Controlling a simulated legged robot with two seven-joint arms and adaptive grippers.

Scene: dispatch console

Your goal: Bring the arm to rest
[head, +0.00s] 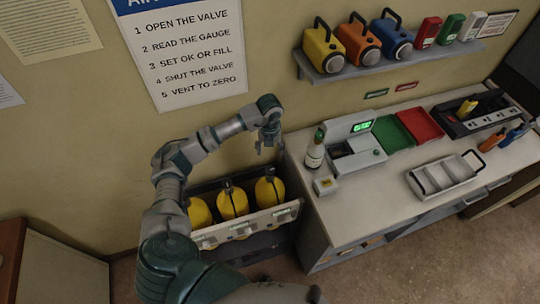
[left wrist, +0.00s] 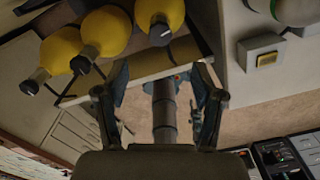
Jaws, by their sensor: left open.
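My left arm reaches up from the bottom of the head view, bends at the elbow and ends in my left gripper (head: 268,146). The gripper points down in the air, in front of the wall and above the back of a rack of yellow cylinders (head: 233,203). Its fingers are apart with nothing between them. In the left wrist view the two fingers of the gripper (left wrist: 158,78) stand wide apart, and the yellow cylinders (left wrist: 105,32) show beyond them at the upper left. My right gripper is not seen.
Right of the rack stands a white counter (head: 375,205) with a bottle (head: 315,152), a scale-like device (head: 357,150), green and red trays (head: 422,124) and a divided tray (head: 437,178). A wall shelf (head: 400,60) holds coloured canisters. A brown cabinet (head: 60,270) stands at lower left.

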